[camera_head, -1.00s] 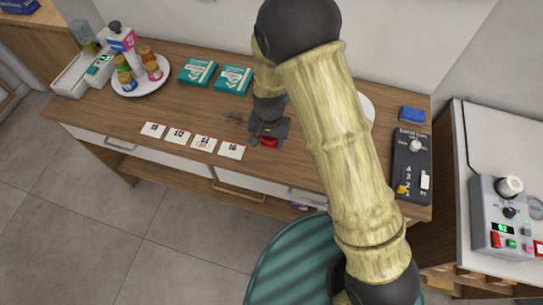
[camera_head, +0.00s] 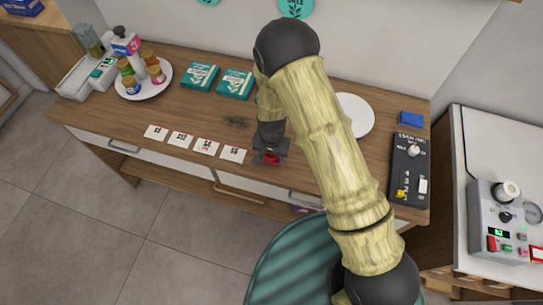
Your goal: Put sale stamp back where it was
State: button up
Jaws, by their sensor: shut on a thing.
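My gripper (camera_head: 270,150) is shut on a small red thing, which looks like the sale stamp (camera_head: 271,159). Only its red lower part shows below the dark fingers. It is over the front edge area of the wooden counter (camera_head: 235,119), right of the row of white price cards. Whether it touches the wood cannot be told. The cards are a left card (camera_head: 155,132), others in the middle (camera_head: 181,140) (camera_head: 206,147), and a right card (camera_head: 232,154); the third bears a faint reddish mark.
Teal boxes (camera_head: 201,77) (camera_head: 235,84) and a white plate with jars (camera_head: 163,88) stand behind the cards. A white plate (camera_head: 357,112), a blue block (camera_head: 411,119) and a dark panel (camera_head: 408,165) are at right. Bare wood lies behind the cards.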

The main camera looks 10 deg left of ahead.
jog(key=shift+f, duration=0.75)
jog(key=shift+f, duration=0.15)
jog(key=o, duration=0.8)
jog(key=shift+r+b, duration=1.6)
jog(key=shift+r, duration=4.55)
